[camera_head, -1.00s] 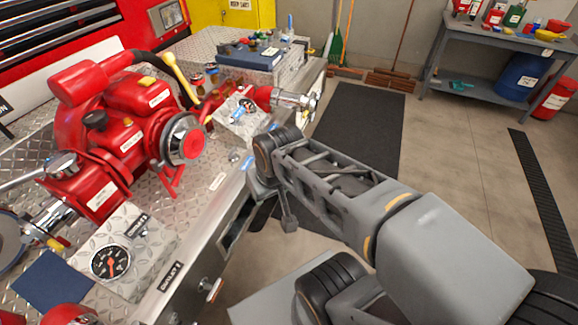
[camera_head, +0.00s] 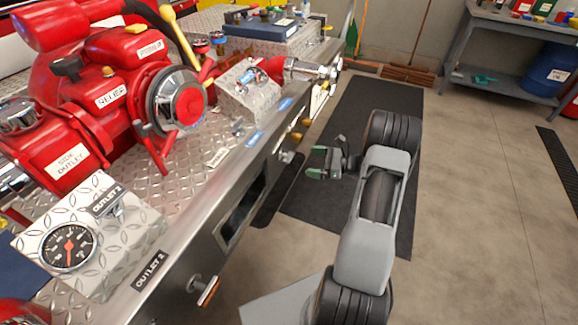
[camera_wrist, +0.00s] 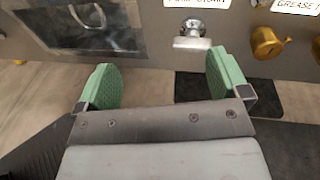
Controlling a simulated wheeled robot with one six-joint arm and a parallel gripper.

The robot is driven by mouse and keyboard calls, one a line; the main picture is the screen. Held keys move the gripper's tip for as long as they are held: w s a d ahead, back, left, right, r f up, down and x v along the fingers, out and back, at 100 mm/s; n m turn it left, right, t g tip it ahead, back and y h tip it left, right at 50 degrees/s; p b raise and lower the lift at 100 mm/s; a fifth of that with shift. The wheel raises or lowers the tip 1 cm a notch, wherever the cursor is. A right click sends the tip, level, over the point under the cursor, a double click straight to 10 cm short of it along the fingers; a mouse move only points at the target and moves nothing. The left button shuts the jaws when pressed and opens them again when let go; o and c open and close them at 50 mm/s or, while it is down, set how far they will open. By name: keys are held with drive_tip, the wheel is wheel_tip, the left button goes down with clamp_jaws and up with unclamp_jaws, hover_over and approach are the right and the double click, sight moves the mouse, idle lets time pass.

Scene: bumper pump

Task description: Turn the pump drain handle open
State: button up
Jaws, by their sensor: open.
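The drain handle is a silver knob with a flat grip (camera_wrist: 192,36) on the front panel, under a partly cut-off white label. In the wrist view it lies beyond my fingertips, between them but closer to the right finger. In the head view it is small on the panel face (camera_head: 287,157). My gripper (camera_wrist: 166,78) is open and empty, with green finger pads. In the head view my gripper (camera_head: 317,161) hangs to the right of the panel, pointing at it, apart from the handle.
A brass fitting (camera_wrist: 266,43) under a grease label sits right of the handle. A dark recess (camera_wrist: 85,28) is at left. An orange-tipped pull handle (camera_head: 208,291) sticks out lower on the panel. The red pump (camera_head: 110,85) stands on the deck above.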

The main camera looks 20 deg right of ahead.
sight(287, 155)
drive_tip(key=d+f+m+t+b, duration=0.1)
drive_tip(key=d+f+m+t, duration=0.2)
drive_tip(key=d+f, duration=0.15)
drive_tip(key=shift+h, duration=0.5)
drive_tip(key=b+x, duration=0.1)
drive_tip(key=x, duration=1.3)
drive_tip(key=shift+s, duration=0.1)
